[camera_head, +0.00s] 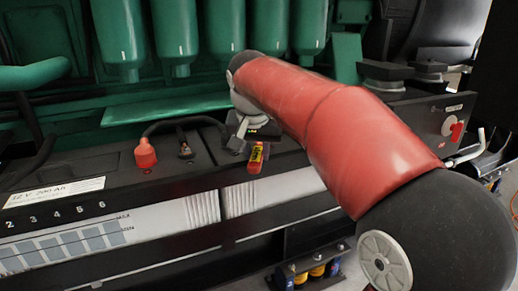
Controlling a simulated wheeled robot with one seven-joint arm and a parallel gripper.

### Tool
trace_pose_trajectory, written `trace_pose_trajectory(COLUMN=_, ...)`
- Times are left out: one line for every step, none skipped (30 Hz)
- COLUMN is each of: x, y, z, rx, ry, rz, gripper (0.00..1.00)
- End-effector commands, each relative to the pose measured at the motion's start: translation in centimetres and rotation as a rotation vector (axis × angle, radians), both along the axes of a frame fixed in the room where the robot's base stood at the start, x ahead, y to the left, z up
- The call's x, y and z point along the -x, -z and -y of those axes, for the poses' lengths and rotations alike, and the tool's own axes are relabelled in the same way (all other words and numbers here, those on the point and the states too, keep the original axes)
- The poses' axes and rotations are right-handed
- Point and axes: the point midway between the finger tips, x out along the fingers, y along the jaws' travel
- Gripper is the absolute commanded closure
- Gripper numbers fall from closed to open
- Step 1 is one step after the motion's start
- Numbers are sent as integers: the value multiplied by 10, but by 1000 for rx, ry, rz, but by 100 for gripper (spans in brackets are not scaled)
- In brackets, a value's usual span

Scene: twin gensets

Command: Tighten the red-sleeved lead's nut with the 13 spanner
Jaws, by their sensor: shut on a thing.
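The red sleeve (145,153) of a lead stands on the battery top at the left, where a black cable meets it. Its nut cannot be made out. My gripper (251,138) is at the far end of my red arm, low over the battery's back edge, to the right of the red sleeve and apart from it. It is partly hidden by the arm and is shut on a tool with a red and yellow grip (256,158), which looks like the spanner. The size mark on it cannot be read.
A bare dark terminal (185,150) with a black cable stands between the red sleeve and my gripper. Green engine cylinders (175,35) rise behind. A box with a red switch (452,128) is at the right. Coloured items (317,271) sit in a rack below.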

Motion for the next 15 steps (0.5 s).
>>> trace_pose_trajectory(x=0, y=-1, z=-2, rx=-2, ry=-1, rz=3, gripper=100)
trace_pose_trajectory(x=-1, y=-1, z=-3, rx=-3, ry=4, rz=2, gripper=100)
trace_pose_trajectory(x=-1, y=-2, z=-6, rx=-2, ry=16, rz=1, gripper=100)
trace_pose_trajectory(x=-2, y=-3, z=-8, rx=-2, ry=31, rz=0, gripper=100)
trace_pose_trajectory(x=-3, y=-3, z=-10, rx=-1, ry=47, rz=-1, gripper=100)
trace_pose_trajectory(x=-4, y=-3, z=-13, rx=-1, ry=71, rz=-1, gripper=100)
trace_pose_trajectory(x=-4, y=-4, z=-16, rx=-1, ry=88, rz=0, gripper=100)
trace_pose_trajectory(x=-5, y=-3, z=-18, rx=-1, ry=104, rz=-1, gripper=100)
trace_pose_trajectory(x=-6, y=-3, z=-20, rx=-2, ry=122, rz=-1, gripper=100)
trace_pose_trajectory(x=-6, y=-2, z=-21, rx=-2, ry=133, rz=0, gripper=100)
trace_pose_trajectory(x=-7, y=-2, z=-22, rx=-2, ry=142, rz=0, gripper=100)
trace_pose_trajectory(x=-7, y=-2, z=-23, rx=-1, ry=150, rz=2, gripper=100)
trace_pose_trajectory(x=-7, y=-1, z=-23, rx=-2, ry=153, rz=3, gripper=100)
trace_pose_trajectory(x=-7, y=-1, z=-23, rx=-2, ry=154, rz=2, gripper=100)
trace_pose_trajectory(x=-7, y=-1, z=-23, rx=-2, ry=155, rz=3, gripper=100)
